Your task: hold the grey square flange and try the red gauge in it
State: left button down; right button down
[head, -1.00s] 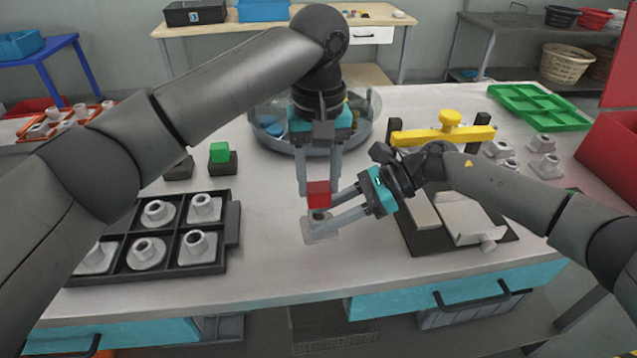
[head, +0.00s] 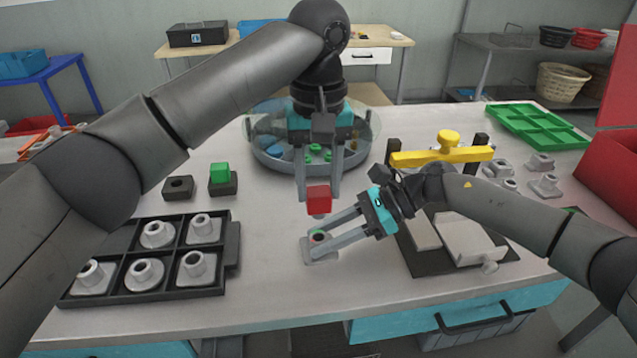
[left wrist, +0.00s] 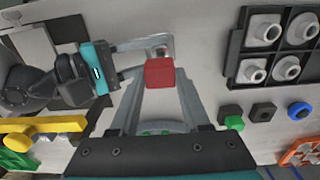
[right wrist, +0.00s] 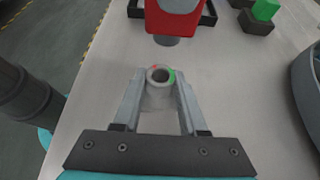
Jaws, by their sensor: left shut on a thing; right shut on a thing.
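The red gauge (head: 318,199) is a red block with a short grey pin below, seen in the right wrist view (right wrist: 168,41). My left gripper (head: 318,189) is shut on it from above, and it hangs clear above the flange. The grey square flange (head: 318,253) has a round hollow boss facing up. My right gripper (head: 327,238) is shut on the boss from the right side. The boss rim shows a green and a red mark in the right wrist view (right wrist: 158,76). The pin is out of the bore.
A black tray (head: 238,245) with several flanges lies at left. A green block (head: 219,171) sits on a dark block behind it. A round clear-walled tank (head: 265,158) stands behind my left gripper. A yellow-barred fixture (head: 440,156), loose flanges and a green tray (head: 540,122) are at right.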

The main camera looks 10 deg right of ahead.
jog(key=shift+c, duration=1.9)
grip_release()
jog(key=v, duration=1.2)
